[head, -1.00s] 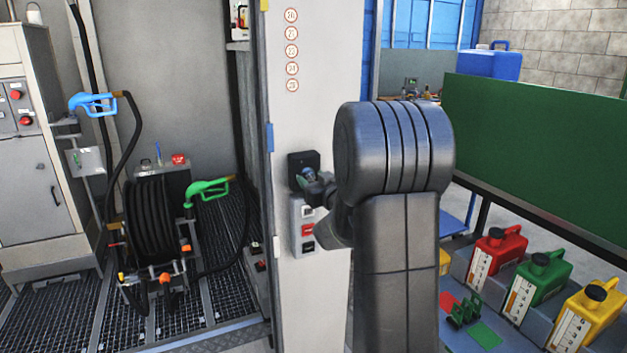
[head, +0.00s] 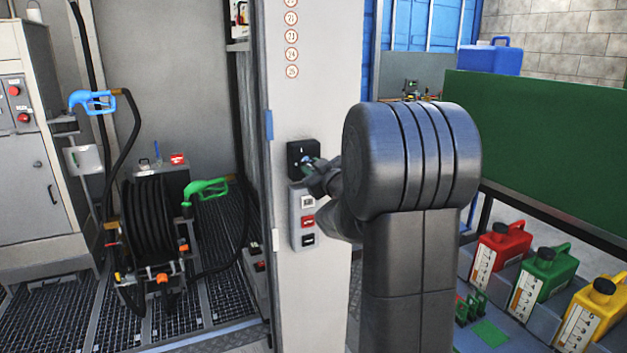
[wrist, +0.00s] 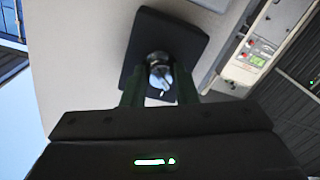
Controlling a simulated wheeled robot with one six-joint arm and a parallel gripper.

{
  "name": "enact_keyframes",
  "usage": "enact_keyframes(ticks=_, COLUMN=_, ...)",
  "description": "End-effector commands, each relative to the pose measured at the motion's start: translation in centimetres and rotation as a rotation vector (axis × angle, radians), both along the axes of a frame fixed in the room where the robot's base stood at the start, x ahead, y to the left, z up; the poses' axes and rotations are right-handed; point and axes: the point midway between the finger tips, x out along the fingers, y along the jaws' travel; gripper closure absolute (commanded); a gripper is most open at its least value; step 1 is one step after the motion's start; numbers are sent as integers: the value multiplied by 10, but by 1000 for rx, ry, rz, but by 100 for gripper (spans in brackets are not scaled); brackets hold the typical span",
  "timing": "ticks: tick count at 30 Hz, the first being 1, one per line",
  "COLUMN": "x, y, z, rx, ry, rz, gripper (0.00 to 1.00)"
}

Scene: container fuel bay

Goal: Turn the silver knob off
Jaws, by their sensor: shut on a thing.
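The silver knob (wrist: 160,75) sits on a black square plate (head: 298,152) fixed to the pale panel (head: 310,105). In the wrist view the black plate (wrist: 183,35) is right ahead of my gripper (wrist: 160,90), whose two fingers stand on either side of the knob. My gripper (head: 310,168) is shut on the knob. In the head view the fingers and wrist cover most of the knob, so I cannot read its setting there.
Below the plate is a grey switch box (head: 302,238) with white, red and black switches. Left are a hose reel (head: 150,232), a green nozzle (head: 208,188) and a blue nozzle (head: 92,102). Right are red (head: 500,250), green (head: 540,275) and yellow (head: 592,318) cans.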

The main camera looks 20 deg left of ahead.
Motion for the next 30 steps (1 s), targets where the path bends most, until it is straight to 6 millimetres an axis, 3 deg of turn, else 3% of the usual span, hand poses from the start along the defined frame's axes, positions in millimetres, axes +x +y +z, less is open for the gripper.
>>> enact_keyframes(ticks=15, x=0, y=0, z=-3, rx=-300, ry=-353, rz=0, gripper=96)
enact_keyframes(ticks=30, x=0, y=0, z=0, rx=-442, ry=-516, rz=0, gripper=96)
